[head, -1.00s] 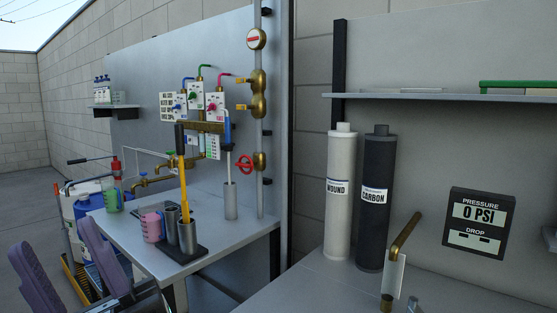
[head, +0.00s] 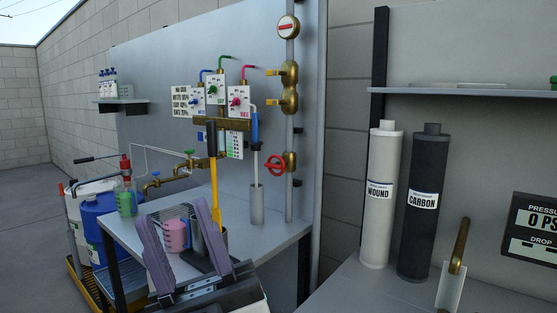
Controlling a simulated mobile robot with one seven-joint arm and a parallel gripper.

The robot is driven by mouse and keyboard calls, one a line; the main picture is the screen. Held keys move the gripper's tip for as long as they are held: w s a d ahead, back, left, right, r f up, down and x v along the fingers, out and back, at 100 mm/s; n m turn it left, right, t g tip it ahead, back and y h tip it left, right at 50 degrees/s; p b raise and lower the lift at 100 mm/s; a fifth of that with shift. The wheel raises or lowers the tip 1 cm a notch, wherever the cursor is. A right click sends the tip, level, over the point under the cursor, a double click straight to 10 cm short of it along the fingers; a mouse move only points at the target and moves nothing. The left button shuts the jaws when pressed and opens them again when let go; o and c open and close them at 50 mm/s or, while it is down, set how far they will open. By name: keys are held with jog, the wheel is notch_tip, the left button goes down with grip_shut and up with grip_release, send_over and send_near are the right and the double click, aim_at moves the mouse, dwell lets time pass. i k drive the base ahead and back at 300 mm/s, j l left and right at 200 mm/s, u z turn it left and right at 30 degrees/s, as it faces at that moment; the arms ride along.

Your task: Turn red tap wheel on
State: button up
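The red tap wheel (head: 276,162) is a small spoked hand wheel. It sits on a brass valve (head: 290,162) low on the grey vertical pipe (head: 290,200) at the right end of the back panel. My gripper (head: 174,212) has two purple fingers, spread apart with a gap between them. It is at the front of the bench, left of and lower in the picture than the wheel, and does not touch it. The fingers partly hide the pink jug (head: 175,236) and the dark cups behind them. Nothing is visibly held.
The grey bench (head: 275,236) carries a green jug (head: 127,202), a tall grey cylinder (head: 256,205) and a yellow-handled tool (head: 213,185). Blue and white containers (head: 98,222) stand left. A second counter with white (head: 381,200) and black (head: 417,205) filter cylinders is right.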

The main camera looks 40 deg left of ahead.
aim_at(282, 167)
jog(key=j+z, duration=0.1)
jog(key=j, duration=0.45)
jog(key=k+j+z, duration=0.1)
jog(key=j, duration=0.4)
jog(key=k+j, duration=0.1)
jog(key=j, duration=0.4)
jog(key=k+j+z, duration=0.15)
jog(key=j, duration=0.4)
jog(key=i, duration=0.05)
